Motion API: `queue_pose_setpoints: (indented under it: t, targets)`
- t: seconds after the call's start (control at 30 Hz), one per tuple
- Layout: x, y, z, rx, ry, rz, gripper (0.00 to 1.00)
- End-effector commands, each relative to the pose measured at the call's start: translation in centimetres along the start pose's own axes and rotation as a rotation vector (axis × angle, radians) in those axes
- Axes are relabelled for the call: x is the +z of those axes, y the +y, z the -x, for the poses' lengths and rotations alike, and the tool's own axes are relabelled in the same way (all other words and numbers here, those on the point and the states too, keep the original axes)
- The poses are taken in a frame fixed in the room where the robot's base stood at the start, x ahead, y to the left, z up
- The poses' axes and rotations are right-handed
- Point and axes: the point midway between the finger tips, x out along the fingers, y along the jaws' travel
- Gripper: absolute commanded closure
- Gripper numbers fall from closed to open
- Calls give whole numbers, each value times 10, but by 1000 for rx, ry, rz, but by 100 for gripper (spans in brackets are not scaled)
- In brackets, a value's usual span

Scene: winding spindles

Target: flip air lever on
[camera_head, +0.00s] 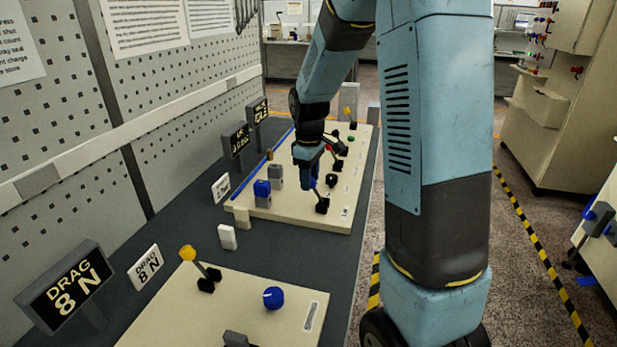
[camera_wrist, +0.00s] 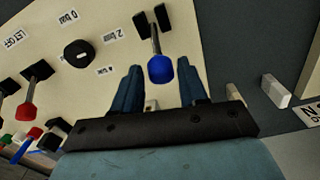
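A lever with a blue knob (camera_wrist: 160,68) on a metal stem rises from a black bracket (camera_wrist: 152,22) on the cream panel (camera_wrist: 105,20). I cannot read a label that names it as the air lever. My gripper (camera_wrist: 159,78) is open, with its two blue fingers on either side of the knob and visible gaps between. In the head view my gripper (camera_head: 308,168) points down over the far panel, just above this lever's black base (camera_head: 322,205). The knob there is mostly hidden by the fingers.
A black dial (camera_wrist: 78,53) sits between "0 bar" and "2 bar" labels. Blue and grey blocks (camera_head: 262,188) stand left of my gripper. The near panel has a yellow-knobbed lever (camera_head: 188,253) and a blue dial (camera_head: 273,298).

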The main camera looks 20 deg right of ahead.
Motion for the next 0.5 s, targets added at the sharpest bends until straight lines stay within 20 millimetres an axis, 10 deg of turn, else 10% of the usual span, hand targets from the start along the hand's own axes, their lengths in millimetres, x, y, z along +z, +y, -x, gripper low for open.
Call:
queue_pose_setpoints:
  t: [0.5]
  targets:
    - [0,1,0,1,1,-1,100]
